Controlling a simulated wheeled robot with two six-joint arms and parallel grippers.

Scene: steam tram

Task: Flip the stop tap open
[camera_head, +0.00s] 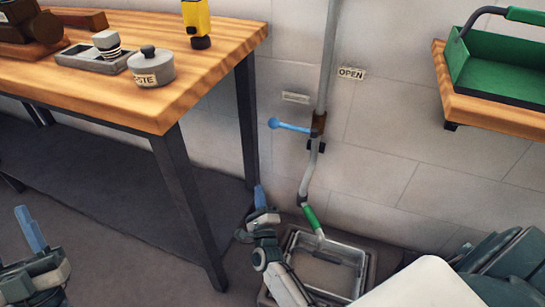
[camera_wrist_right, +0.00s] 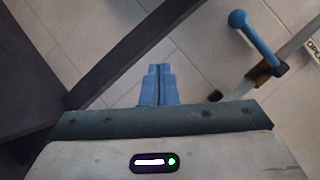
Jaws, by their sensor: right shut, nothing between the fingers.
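The stop tap's blue lever (camera_head: 290,126) sticks out to the left, nearly level, from a brown valve body (camera_head: 318,124) on the grey wall pipe. The lever has a round knob at its free end. It also shows at the upper right of the right wrist view (camera_wrist_right: 257,42). My right gripper (camera_head: 260,194) is shut and empty, below and left of the lever and apart from it. In the right wrist view its blue fingertips (camera_wrist_right: 158,72) are together. My left gripper (camera_head: 30,228) is at the lower left edge, far from the tap; its jaw gap is unclear.
An OPEN label (camera_head: 351,73) is right of the pipe; a label (camera_head: 296,97) too small to read is left. A wooden table (camera_head: 185,85) with dark legs stands left. A grey tray (camera_head: 328,262) lies under the green-ended spout (camera_head: 312,219). A green carrier (camera_head: 500,78) sits upper right.

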